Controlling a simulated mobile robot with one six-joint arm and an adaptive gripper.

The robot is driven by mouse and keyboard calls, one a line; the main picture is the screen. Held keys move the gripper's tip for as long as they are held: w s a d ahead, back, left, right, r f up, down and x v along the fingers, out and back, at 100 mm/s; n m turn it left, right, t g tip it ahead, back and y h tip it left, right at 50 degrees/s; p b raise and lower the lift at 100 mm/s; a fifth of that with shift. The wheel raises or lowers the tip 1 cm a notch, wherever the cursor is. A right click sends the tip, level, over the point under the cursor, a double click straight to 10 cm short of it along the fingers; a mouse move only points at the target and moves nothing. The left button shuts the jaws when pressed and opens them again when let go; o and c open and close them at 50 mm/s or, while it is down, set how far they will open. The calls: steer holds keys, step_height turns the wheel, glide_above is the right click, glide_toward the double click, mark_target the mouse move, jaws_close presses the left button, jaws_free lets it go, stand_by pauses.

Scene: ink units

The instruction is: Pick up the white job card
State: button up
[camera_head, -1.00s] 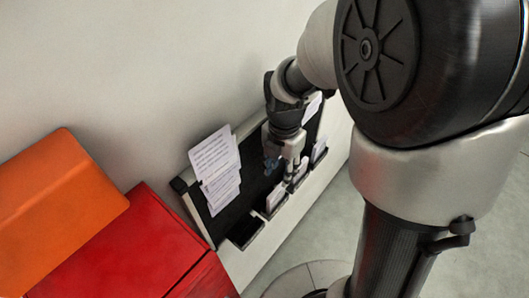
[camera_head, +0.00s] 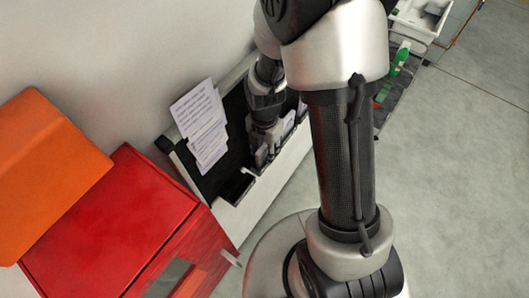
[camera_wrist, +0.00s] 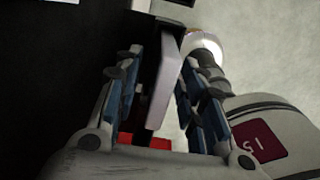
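In the wrist view, a thin pale card (camera_wrist: 166,78) stands edge-on between the two blue-padded fingers of my gripper (camera_wrist: 162,62). The fingers are apart, with a gap seen on the left of the card; contact on the right is unclear. In the head view, my gripper (camera_head: 266,140) points down at the pockets of the black board. White cards (camera_head: 288,124) stand in a pocket to its right, and another pale card (camera_head: 261,155) shows just below it. I cannot tell which one is the job card; my arm hides part of the row.
Overlapping printed sheets (camera_head: 203,126) hang on the black board (camera_head: 228,150) against the wall. An empty black pocket (camera_head: 236,188) is at the near end. A red box (camera_head: 115,225) and an orange panel (camera_head: 45,165) stand to the left. Open grey floor (camera_head: 440,190) lies right.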

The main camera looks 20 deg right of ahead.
jaws_close()
stand_by(0.4)
steer(key=shift+r, duration=0.15)
